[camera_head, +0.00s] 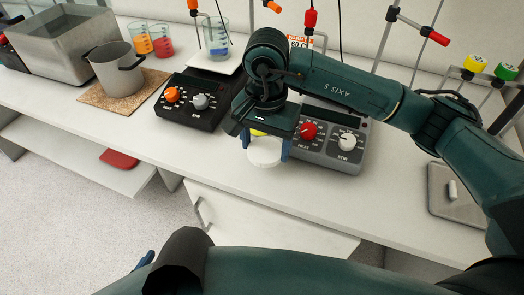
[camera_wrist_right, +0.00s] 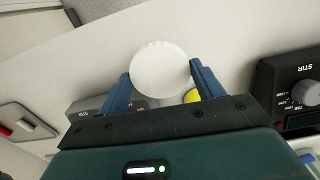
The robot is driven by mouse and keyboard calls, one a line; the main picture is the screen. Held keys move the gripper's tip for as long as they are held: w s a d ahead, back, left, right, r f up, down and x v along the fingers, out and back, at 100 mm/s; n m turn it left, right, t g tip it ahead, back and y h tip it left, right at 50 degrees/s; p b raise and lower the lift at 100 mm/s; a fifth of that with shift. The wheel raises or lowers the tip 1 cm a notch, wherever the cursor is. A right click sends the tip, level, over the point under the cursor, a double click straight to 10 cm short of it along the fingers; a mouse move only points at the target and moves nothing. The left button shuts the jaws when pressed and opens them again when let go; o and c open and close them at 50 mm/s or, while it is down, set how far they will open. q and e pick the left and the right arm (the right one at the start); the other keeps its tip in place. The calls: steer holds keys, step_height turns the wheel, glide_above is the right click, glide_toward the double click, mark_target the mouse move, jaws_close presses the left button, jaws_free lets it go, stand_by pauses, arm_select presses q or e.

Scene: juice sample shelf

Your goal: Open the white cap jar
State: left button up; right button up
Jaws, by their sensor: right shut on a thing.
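The white round cap (camera_head: 265,152) of the jar has a ridged edge and is between the blue fingers of my right gripper (camera_head: 266,146), which is shut on it. In the right wrist view the cap (camera_wrist_right: 160,70) also sits between the two fingers of the right gripper (camera_wrist_right: 160,88). The jar's body is hidden, so I cannot tell whether the cap is joined to it. A bit of yellow (camera_wrist_right: 192,97) shows beside the cap. A blue tip, apparently of my left gripper (camera_head: 145,259), shows low in the head view; its opening is hidden.
A grey hot plate (camera_head: 345,158) stands right beside my right gripper. A black hot plate (camera_head: 190,118) is to its left. A metal pot (camera_head: 117,70) and beakers (camera_head: 216,45) stand farther back.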

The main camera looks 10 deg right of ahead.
mark_target(265, 149)
steer(key=shift+f, duration=2.2)
steer(key=o, duration=1.1)
steer(key=shift+r, duration=0.1)
